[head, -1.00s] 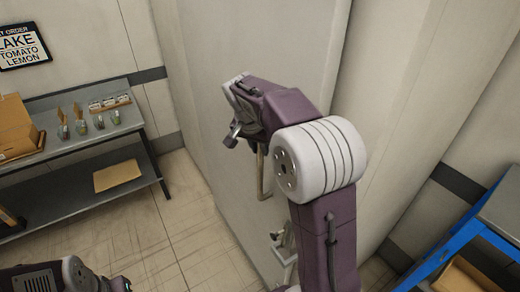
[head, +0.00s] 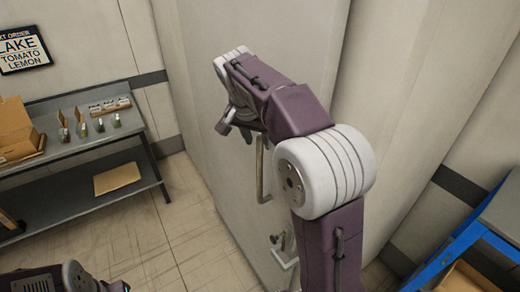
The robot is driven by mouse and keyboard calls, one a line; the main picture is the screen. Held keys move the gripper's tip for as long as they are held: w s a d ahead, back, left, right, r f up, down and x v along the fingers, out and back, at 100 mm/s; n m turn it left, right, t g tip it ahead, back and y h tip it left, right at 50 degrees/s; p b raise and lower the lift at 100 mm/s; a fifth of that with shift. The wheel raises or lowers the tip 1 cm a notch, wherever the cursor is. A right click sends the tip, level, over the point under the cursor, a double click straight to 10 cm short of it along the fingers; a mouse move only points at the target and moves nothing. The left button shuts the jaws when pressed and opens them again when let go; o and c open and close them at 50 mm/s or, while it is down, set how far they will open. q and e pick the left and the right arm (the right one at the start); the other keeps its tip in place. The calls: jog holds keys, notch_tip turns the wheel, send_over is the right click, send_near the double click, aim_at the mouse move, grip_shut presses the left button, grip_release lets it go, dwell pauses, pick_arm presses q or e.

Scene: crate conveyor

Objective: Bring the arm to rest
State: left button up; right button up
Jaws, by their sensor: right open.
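My right arm rises through the middle of the head view, purple with a white ringed joint, and bends over to the left. Its gripper (head: 236,130) hangs at the end, in front of the large pale cabinet (head: 205,170). Its jaws are open; I see nothing between them. The wrist partly hides the fingers. A bent metal handle (head: 263,172) on the cabinet shows just below and right of the gripper; I cannot tell whether they touch. Part of my left arm shows at the bottom left corner, with its gripper out of view.
A grey two-level table (head: 75,152) at the left holds a cardboard box (head: 17,127), small items and a flat brown piece (head: 117,179) below. A blue-framed rack (head: 465,240) stands at the right. A metal latch (head: 281,246) is low on the cabinet. Tiled floor between is clear.

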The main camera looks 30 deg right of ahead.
jog(key=v, duration=0.2)
jog(key=shift+s+r, duration=0.1)
jog(key=shift+r, duration=0.15)
jog(key=shift+g, duration=0.3)
jog(key=f+b, duration=0.1)
jog(key=s+f, duration=0.1)
jog(key=f+b, duration=0.1)
jog(key=f, duration=0.1)
jog(key=shift+s+a+b, duration=0.3)
jog(key=shift+s, duration=0.05)
jog(key=s+a+f+n+y+b, duration=0.1)
jog(key=s+a+f+n, duration=0.1)
jog(key=f, duration=0.7)
jog(key=s+a+f+n+y+b, duration=0.1)
jog(key=s+a+f+n, duration=0.2)
jog(key=s+f, duration=0.4)
jog(key=s+a+f+n+g+y+b, duration=0.1)
jog(key=s+a+f+n, duration=0.2)
jog(key=f, duration=0.9)
jog(key=shift+s+n+y+b, duration=0.35)
jog(key=shift+s+n+y, duration=0.05)
jog(key=shift+s+n, duration=0.75)
